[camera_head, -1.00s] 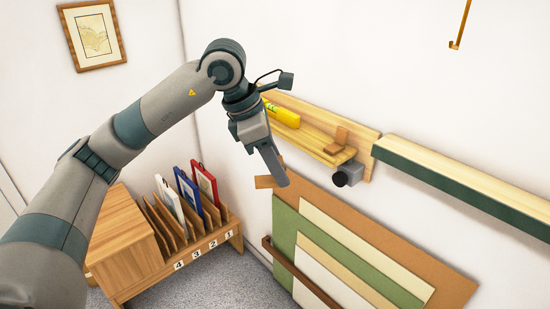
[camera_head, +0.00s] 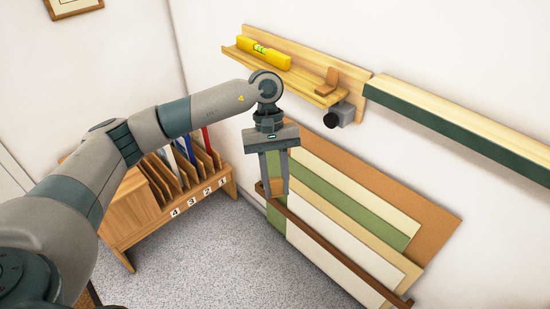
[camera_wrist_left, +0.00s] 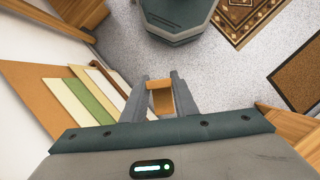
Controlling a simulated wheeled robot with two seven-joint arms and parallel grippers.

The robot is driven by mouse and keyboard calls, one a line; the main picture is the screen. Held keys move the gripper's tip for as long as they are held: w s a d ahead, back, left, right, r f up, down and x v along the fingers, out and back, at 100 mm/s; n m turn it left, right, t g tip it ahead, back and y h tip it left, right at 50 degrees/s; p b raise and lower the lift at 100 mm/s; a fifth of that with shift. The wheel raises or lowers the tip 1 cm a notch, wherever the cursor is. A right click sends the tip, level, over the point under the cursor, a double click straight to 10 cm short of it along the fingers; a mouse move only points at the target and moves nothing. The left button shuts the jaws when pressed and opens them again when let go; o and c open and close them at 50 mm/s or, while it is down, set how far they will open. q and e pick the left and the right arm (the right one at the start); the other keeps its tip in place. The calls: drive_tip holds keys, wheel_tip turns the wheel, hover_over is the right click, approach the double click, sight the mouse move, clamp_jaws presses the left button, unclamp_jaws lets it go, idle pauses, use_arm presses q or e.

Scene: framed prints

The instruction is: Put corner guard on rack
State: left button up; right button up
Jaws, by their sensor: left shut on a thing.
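My left gripper (camera_head: 274,188) points down in front of the wall in the head view, above the left end of the leaning boards. It is shut on a small orange-brown corner guard (camera_wrist_left: 162,100), which sits between the fingertips in the wrist view. In the head view the fingers partly hide it. A similar brown corner guard (camera_head: 327,82) stands on the wooden wall shelf (camera_head: 300,81). The slotted wooden rack (camera_head: 222,185), with labels 1 to 4, stands on the floor to the left, partly behind my arm. My right gripper is not in view.
Flat boards (camera_head: 345,200) lean on the wall behind a brown rail (camera_head: 340,253), close to my gripper. A yellow level (camera_head: 264,54) lies on the shelf. A green-fronted ledge (camera_head: 460,130) runs right. Carpet ahead is clear.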

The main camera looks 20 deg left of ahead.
use_arm(q)
wheel_tip(320, 180, down, 7)
drive_tip(key=s+m+g+y, duration=0.1)
drive_tip(key=s+m+y, duration=0.1)
drive_tip(key=m, duration=0.4)
drive_tip(key=shift+s+d+m, duration=0.2)
drive_tip(key=shift+s+m, duration=0.1)
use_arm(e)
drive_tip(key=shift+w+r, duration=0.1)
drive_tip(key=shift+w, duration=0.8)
